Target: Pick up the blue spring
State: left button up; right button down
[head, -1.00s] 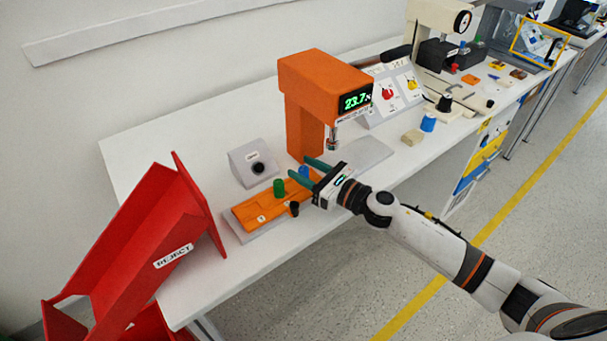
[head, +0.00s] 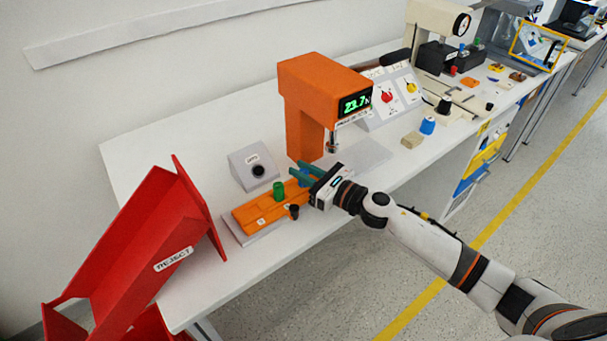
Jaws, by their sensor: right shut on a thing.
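The blue spring (head: 304,180) stands at the right end of the orange tray (head: 246,215) on the bench, partly hidden by gripper fingers. My right gripper (head: 299,170) reaches in from the right, with its teal fingers shut on the blue spring. I cannot tell whether the spring is clear of the tray. A green spring (head: 279,190) stands on the tray to the left, and a small black piece (head: 294,211) is at the tray's front edge. My left gripper is not in view.
An orange tester (head: 310,100) with a lit display stands just behind my right gripper. A grey box with a black knob (head: 253,166) is behind the tray. A red reject chute (head: 150,240) stands at the left. The bench's back left is clear.

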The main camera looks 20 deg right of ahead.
jog(key=shift+r+p, duration=0.5)
jog(key=shift+r, duration=0.15)
notch_tip(320, 180, up, 3)
jog(key=p, duration=0.2)
jog(key=shift+p, duration=0.3)
jog(key=shift+s+d+f+b, duration=0.55)
jog(key=shift+s+f+b, duration=0.15)
jog(key=shift+s, duration=0.15)
jog(key=b+v, duration=0.6)
jog(key=v, duration=1)
jog(key=shift+r, duration=0.35)
